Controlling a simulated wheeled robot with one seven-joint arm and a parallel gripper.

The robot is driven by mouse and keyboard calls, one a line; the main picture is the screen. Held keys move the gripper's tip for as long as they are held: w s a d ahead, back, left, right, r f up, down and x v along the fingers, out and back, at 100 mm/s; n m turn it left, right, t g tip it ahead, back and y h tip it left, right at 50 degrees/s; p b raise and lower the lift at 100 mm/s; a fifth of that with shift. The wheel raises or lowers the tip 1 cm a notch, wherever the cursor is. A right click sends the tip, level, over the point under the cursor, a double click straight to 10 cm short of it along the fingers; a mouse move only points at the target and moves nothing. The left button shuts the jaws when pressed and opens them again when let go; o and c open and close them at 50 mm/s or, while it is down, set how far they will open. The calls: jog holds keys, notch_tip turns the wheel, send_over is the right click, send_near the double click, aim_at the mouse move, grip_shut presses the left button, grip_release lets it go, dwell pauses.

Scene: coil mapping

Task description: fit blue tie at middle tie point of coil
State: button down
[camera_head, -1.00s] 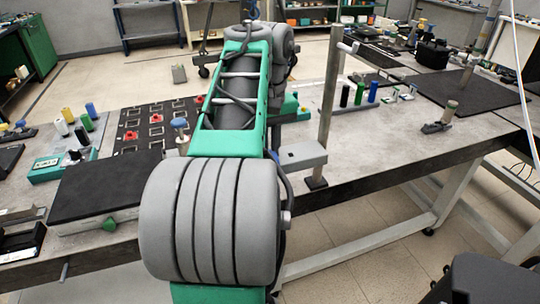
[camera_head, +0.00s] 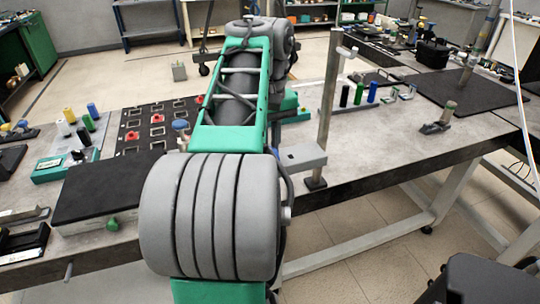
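My gripper is out of view; my own green and grey arm fills the middle of the picture and hides part of the workbench (camera_head: 365,161). I cannot make out a coil or a tie for certain. A blue cylinder (camera_head: 372,92) stands upright beside green and black cylinders (camera_head: 359,94) on the bench, right of the metal post. Whether any of these is the blue tie I cannot tell.
A dark board (camera_head: 158,118) with square cutouts and red pieces lies left of my arm. A metal post (camera_head: 327,115) rises right of my arm. Bare bench shows to its right, with a black mat (camera_head: 468,93) beyond.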

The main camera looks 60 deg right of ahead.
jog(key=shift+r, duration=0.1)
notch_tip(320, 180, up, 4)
jog(key=p, duration=0.3)
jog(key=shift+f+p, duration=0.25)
jog(key=shift+p, duration=0.1)
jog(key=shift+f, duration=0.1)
